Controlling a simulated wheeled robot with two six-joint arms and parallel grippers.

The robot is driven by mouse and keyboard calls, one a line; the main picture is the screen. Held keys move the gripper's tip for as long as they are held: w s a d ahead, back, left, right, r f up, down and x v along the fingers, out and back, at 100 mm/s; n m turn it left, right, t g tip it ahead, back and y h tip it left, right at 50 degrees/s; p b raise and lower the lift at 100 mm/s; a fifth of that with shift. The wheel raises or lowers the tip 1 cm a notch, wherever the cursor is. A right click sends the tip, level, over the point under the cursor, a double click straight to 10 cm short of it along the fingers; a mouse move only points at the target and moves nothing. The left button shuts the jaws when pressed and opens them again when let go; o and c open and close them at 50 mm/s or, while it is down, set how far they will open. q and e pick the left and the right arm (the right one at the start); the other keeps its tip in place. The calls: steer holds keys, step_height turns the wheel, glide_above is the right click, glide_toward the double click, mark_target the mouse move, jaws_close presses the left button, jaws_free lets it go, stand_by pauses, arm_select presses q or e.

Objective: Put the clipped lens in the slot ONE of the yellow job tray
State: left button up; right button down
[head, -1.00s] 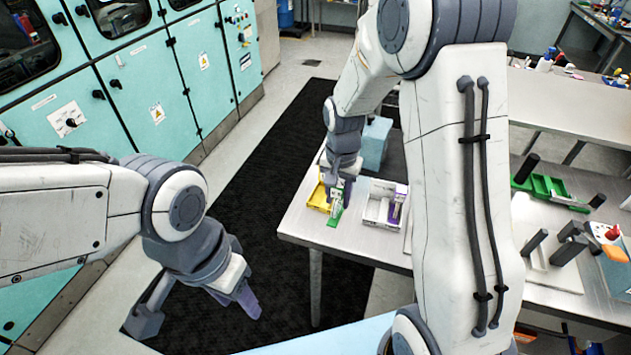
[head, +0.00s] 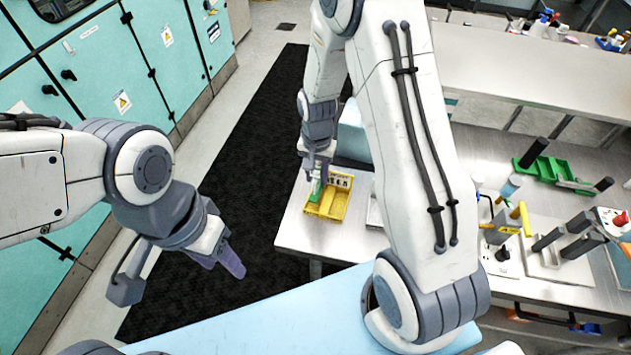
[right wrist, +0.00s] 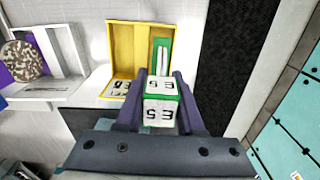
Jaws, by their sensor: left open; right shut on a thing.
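The yellow job tray (head: 336,207) sits near the left edge of the metal table, with small marks along its back wall. My right gripper (head: 315,176) is shut on the green clipped lens (head: 315,190), held at the tray's left compartment in the head view. My left gripper (head: 226,263) is open and empty, away from the table.
A white tray (right wrist: 65,45) with a speckled round piece (right wrist: 24,61) stands beside the yellow tray; my right arm mostly hides it in the head view. A green tray (head: 556,172), dark posts and hand tools stand further right on the table. A blue box (head: 352,130) is behind.

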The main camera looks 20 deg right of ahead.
mark_target(317, 185)
step_height(317, 185, down, 4)
steer(key=shift+s+r+p, duration=0.1)
steer(key=shift+r+p, duration=0.15)
steer(key=shift+p, duration=0.2)
steer(key=shift+f, duration=0.15)
steer(key=shift+f, duration=0.2)
steer(key=c, duration=0.5)
jaws_free()
steer(key=shift+r, duration=0.1)
